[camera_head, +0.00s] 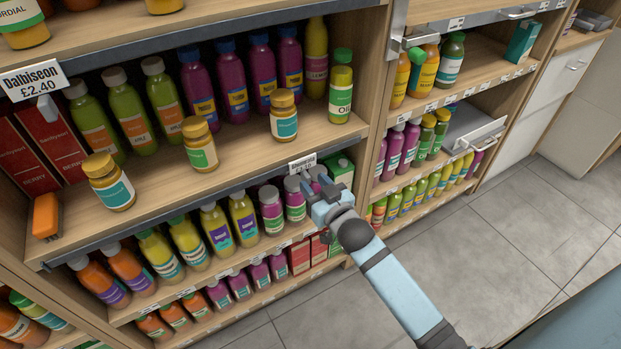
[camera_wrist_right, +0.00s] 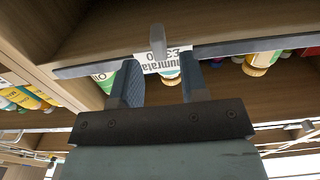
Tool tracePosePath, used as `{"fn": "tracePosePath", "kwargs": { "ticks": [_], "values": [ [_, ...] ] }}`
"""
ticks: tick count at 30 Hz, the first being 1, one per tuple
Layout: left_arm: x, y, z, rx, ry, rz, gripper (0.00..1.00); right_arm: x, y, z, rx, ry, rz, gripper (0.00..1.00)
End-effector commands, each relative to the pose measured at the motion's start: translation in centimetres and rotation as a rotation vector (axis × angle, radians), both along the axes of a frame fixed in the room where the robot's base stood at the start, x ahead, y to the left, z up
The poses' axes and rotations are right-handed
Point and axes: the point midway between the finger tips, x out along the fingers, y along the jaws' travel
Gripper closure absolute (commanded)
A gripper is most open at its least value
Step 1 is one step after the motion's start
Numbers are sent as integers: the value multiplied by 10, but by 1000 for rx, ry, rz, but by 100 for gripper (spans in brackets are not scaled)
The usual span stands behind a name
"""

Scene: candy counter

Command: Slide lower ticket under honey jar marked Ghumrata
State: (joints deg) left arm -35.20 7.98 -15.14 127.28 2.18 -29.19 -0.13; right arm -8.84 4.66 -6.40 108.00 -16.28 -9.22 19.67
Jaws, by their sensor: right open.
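The lower ticket (camera_head: 302,162) is a small white label on the shelf's front rail near its right end. In the right wrist view the ticket (camera_wrist_right: 167,61) shows upside down, reading "Ghumrata" with a price, partly covered by a grey clip. Three honey jars with gold lids stand on the shelf: a left jar (camera_head: 109,182), a middle jar (camera_head: 200,145) and a right jar (camera_head: 284,115), the last nearest above the ticket. Their names are too small to read. My right gripper (camera_head: 316,184) is open and empty just below the ticket, its fingers (camera_wrist_right: 159,68) on either side of it in the wrist view.
A larger ticket, "Dalbiseon £2.40" (camera_head: 32,83), hangs on the rail above. An orange object (camera_head: 46,216) lies at the shelf's left end. Purple and green bottles stand behind the jars. Bottles (camera_head: 243,218) fill the shelf below. The rail between left jar and ticket is bare.

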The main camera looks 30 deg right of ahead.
Motion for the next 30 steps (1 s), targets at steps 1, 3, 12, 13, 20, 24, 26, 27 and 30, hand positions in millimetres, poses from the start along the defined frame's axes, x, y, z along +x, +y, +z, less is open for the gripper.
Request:
{"fn": "tracePosePath", "kwargs": {
  "ticks": [1, 3, 12, 13, 20, 24, 26, 27, 30],
  "values": [
    [0, 0, 2, 2, 2, 0, 60, -12, -1, 0, 1, 4, -1, 60],
    [0, 1, 2, 5, 6, 0, 60, -29, -2, 1, 1, 3, -1, 60],
    [-1, 4, -1, 19, 19, 4, 60, -91, -7, 1, 1, 2, 0, 60],
    [-1, 4, -1, 20, 18, 5, 60, -96, -7, 1, 1, 2, 0, 60],
    [-1, 4, -1, 22, 20, 5, 60, -113, -9, 1, 1, -1, 0, 60],
    [-1, 4, -1, 22, 21, 5, 60, -115, -9, 1, 0, -1, 0, 60],
    [-1, 4, -1, 22, 21, 5, 60, -114, -9, 1, 0, -1, 0, 60],
    [-1, 4, -1, 22, 21, 5, 60, -114, -9, 1, 0, -1, 0, 60],
    [-1, 4, -1, 21, 21, 4, 60, -115, -8, 0, 1, 4, 1, 60]
  ]
}}
